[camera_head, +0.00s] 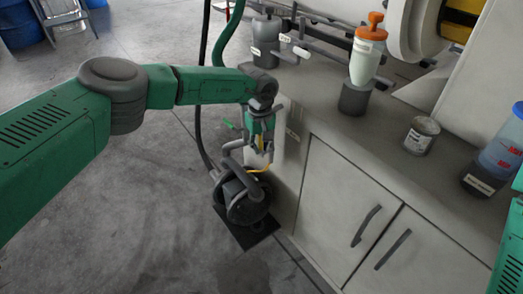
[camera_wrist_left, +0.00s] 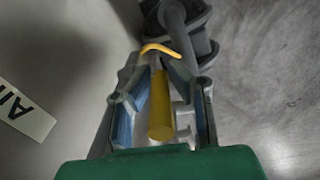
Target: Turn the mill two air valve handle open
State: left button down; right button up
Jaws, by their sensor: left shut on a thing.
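The air valve handle is a yellow lever. In the left wrist view the yellow valve handle (camera_wrist_left: 160,105) lies between the two fingers of my left gripper (camera_wrist_left: 160,100), with its bent end sticking out past the fingertips. In the head view the handle (camera_head: 262,169) shows as a small yellow piece beside the cabinet's end wall. My left gripper (camera_head: 262,148) points down there and is shut on it. A grey pump-like body with flanges (camera_head: 243,195) stands below. The fingers and wrist hide part of the valve body. My right gripper is out of view.
A white label (camera_wrist_left: 22,112) is on the wall in the left wrist view. The cabinet (camera_head: 345,190) fills the right of the head view. On its top stand an orange-capped bottle (camera_head: 366,60), a can (camera_head: 421,135) and a blue container (camera_head: 500,150). A dark hose (camera_head: 200,110) runs behind my arm.

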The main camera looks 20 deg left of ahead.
pick_arm(q)
jog(key=shift+w+a+r, duration=0.2)
jog(key=shift+w+r, duration=0.1)
jog(key=shift+w, duration=0.1)
jog(key=c, duration=1.8)
grip_release()
jog(key=shift+c, duration=0.2)
jog(key=o, duration=0.3)
jog(key=shift+o, duration=0.2)
jog(key=shift+s+f, duration=0.1)
jog(key=shift+f, duration=0.1)
jog(key=shift+r, duration=0.1)
notch_tip(320, 180, up, 12)
jog(key=shift+f, duration=0.15)
jog(key=shift+f, duration=0.1)
